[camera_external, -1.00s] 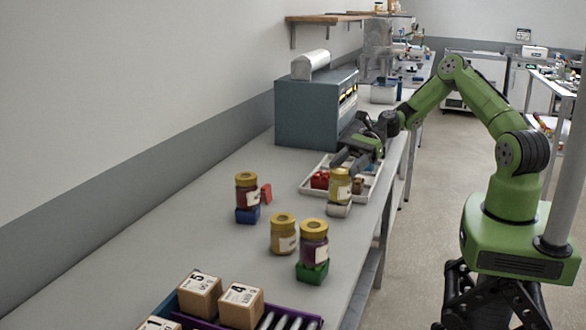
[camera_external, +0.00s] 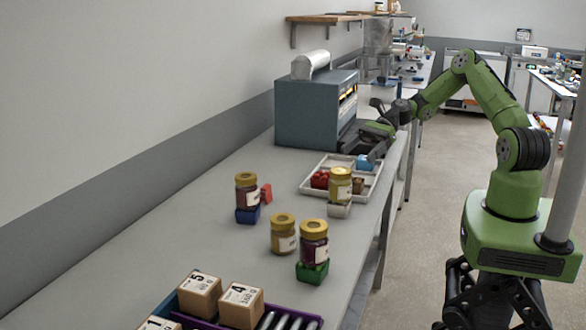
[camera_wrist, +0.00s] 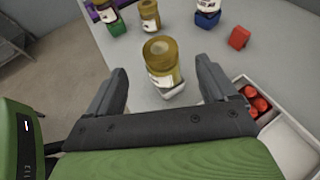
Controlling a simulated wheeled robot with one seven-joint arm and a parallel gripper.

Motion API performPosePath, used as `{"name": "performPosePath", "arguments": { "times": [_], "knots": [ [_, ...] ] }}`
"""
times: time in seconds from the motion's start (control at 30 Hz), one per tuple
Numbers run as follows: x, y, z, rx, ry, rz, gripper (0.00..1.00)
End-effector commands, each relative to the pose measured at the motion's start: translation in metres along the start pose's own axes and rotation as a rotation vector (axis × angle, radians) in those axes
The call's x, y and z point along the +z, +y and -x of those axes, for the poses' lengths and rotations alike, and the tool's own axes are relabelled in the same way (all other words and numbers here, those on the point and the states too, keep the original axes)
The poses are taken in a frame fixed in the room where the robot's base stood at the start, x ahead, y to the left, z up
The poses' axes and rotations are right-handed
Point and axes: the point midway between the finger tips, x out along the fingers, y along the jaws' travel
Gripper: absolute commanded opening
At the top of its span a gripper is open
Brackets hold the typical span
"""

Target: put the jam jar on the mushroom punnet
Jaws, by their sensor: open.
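Several gold-lidded jars stand on the grey bench; I cannot tell for sure which is the jam jar. A dark red jar (camera_external: 247,190) is on a blue punnet (camera_external: 247,215), and a dark purple-red one (camera_external: 314,247) on a green punnet (camera_external: 313,272). A yellowish jar (camera_external: 340,187) sits on a white punnet (camera_external: 339,210); a tan jar (camera_external: 283,238) stands directly on the bench. Which punnet holds mushrooms is unclear. My gripper (camera_wrist: 163,72) is open and empty. In the wrist view the yellowish jar (camera_wrist: 160,65) appears between its fingers, farther away, not touching.
A white divided tray (camera_external: 310,184) with red items (camera_external: 319,180) and a blue item (camera_external: 364,162) lies near my gripper. A red block (camera_external: 266,193) is beside the blue punnet. A grey-blue machine (camera_external: 305,112) stands behind. A crate with numbered boxes (camera_external: 240,305) is in front.

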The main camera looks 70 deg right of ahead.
Motion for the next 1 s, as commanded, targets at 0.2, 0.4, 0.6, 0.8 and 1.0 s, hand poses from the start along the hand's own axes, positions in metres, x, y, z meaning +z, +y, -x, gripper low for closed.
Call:
{"name": "performPosePath", "arguments": {
  "times": [0.2, 0.4, 0.6, 0.8, 1.0],
  "knots": [
    [0.002, -0.001, 0.047, -0.003, -0.001, 0.0, 0.85],
    [0.01, 0.01, 0.044, 0.051, 0.083, 0.086, 0.85],
    [0.043, 0.063, 0.013, 0.284, 0.445, 0.541, 0.85],
    [0.09, 0.13, 0.024, 0.521, 0.768, 1.11, 0.85],
    [0.128, 0.205, 0.064, 0.677, 0.96, 1.669, 0.85]
  ]
}}
